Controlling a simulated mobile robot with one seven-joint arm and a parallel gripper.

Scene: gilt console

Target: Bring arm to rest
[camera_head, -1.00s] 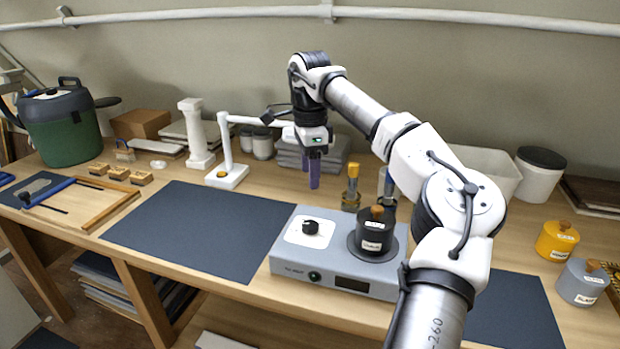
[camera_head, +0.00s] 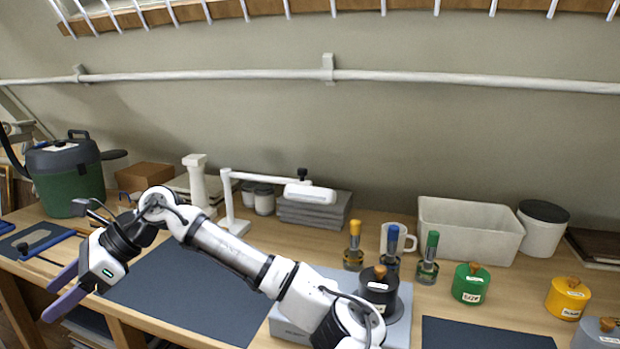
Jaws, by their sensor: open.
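My gripper (camera_head: 60,291) is at the lower left of the head view, with its two purple fingers apart and nothing between them. It hangs in front of the bench's front edge, left of the dark mat (camera_head: 185,290). My arm (camera_head: 235,250) reaches from the bottom centre to the left, low across the mat and in front of the grey hot plate (camera_head: 403,318). A black lidded pot (camera_head: 378,290) stands on the hot plate, partly behind my arm.
Green (camera_head: 470,284) and yellow (camera_head: 567,298) lidded pots stand at the right. Several coloured-handled tools, a white mug (camera_head: 398,238) and a white bin (camera_head: 468,230) stand behind. A white lamp (camera_head: 310,193) and a green canister (camera_head: 68,178) stand farther left.

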